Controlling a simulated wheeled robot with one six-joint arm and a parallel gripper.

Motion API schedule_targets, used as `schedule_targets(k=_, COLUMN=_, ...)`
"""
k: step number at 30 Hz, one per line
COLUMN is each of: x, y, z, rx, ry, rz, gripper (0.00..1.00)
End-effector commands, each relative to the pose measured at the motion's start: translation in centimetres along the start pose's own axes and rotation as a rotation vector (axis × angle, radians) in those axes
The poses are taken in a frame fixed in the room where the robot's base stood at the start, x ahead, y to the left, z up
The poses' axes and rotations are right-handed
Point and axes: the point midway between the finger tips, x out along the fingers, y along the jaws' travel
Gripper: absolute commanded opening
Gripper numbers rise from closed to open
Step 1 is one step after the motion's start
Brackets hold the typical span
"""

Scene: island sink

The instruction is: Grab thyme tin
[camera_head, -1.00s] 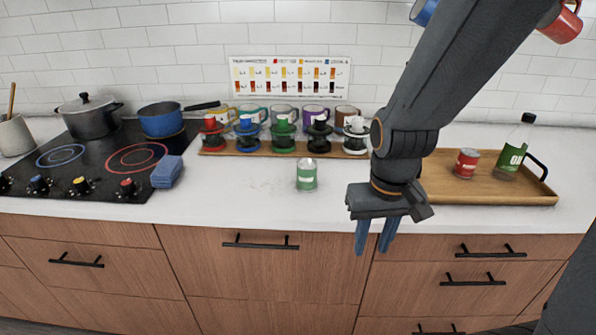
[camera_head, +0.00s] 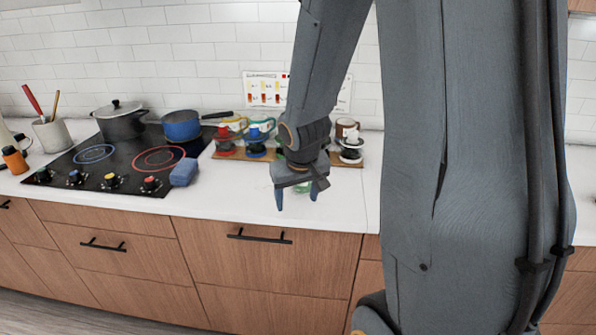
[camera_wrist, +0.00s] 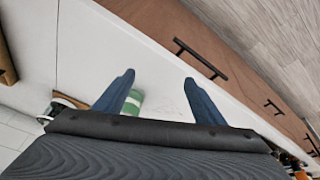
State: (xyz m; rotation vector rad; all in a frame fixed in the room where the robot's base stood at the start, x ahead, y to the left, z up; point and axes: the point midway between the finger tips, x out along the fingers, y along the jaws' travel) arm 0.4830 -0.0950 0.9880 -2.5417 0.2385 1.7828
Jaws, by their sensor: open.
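The green-and-white tin (camera_head: 303,187) stands on the white counter in the head view, mostly hidden behind my gripper. Its label cannot be read. My gripper (camera_head: 296,201) is open and empty, in front of the tin above the counter's front part, fingers pointing down. In the wrist view the tin (camera_wrist: 134,103) shows partly behind the left finger of my gripper (camera_wrist: 158,78), near the gripper body and apart from the room between the fingertips.
A wooden stand (camera_head: 232,154) with coloured drippers and mugs is behind the tin.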

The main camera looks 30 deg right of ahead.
Motion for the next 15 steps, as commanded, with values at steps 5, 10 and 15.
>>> schedule_targets(k=5, x=-0.4, y=4.5, z=-6.1, rx=0.059, ry=0.141, rz=-0.007, gripper=0.64)
schedule_targets(k=10, x=0.0, y=6.2, z=-8.5, rx=0.081, ry=0.207, rz=-0.028, gripper=0.64)
schedule_targets(k=15, x=1.8, y=6.3, z=-9.2, rx=0.083, ry=0.218, rz=-0.033, gripper=0.64)
